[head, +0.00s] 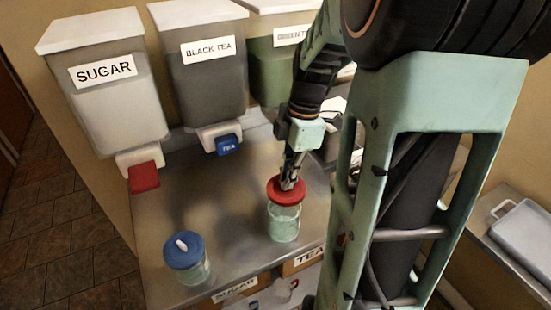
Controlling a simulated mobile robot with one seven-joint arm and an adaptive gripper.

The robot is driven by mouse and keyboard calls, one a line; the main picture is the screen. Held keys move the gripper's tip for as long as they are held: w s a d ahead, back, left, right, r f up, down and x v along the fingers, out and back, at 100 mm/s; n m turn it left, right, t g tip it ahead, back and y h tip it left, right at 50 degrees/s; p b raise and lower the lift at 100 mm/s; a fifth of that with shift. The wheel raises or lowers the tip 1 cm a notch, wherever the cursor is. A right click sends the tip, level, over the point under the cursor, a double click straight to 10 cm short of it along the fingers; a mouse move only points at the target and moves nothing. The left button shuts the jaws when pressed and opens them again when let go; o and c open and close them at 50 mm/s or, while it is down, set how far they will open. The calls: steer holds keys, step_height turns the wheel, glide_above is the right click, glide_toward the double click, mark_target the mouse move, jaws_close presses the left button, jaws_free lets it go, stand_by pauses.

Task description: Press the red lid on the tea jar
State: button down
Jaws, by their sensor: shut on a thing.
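The red lid (287,192) is in my gripper (290,180), which points down and is shut on it from above. The lid is at the mouth of a clear greenish jar (284,224) on the metal counter. The lid looks slightly tilted, and I cannot tell whether it touches the rim or hovers just above it. The jar stands upright, close to the counter's front edge, above a shelf label reading TEA (311,255). The gripper's fingertips are small and partly hidden against the lid.
A second jar (194,272) with a blue lid (184,250) stands at the counter's front left. Wall dispensers marked SUGAR (115,107) and BLACK TEA (206,80) hang behind, with a red spout (144,177) and a blue spout (229,145). The counter (215,205) between is clear.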

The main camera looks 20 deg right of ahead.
mark_target(286, 193)
steer(key=shift+w, duration=0.4)
steer(key=shift+s+f+b, duration=0.15)
steer(key=shift+f+b, duration=0.45)
steer(key=shift+f, duration=0.05)
steer(key=shift+f+b, duration=1.9)
steer(key=shift+f, duration=0.6)
steer(key=shift+f, duration=0.15)
steer(key=c, duration=2)
jaws_free()
steer(key=shift+c, duration=0.2)
steer(key=shift+o, duration=0.4)
steer(key=o, duration=0.4)
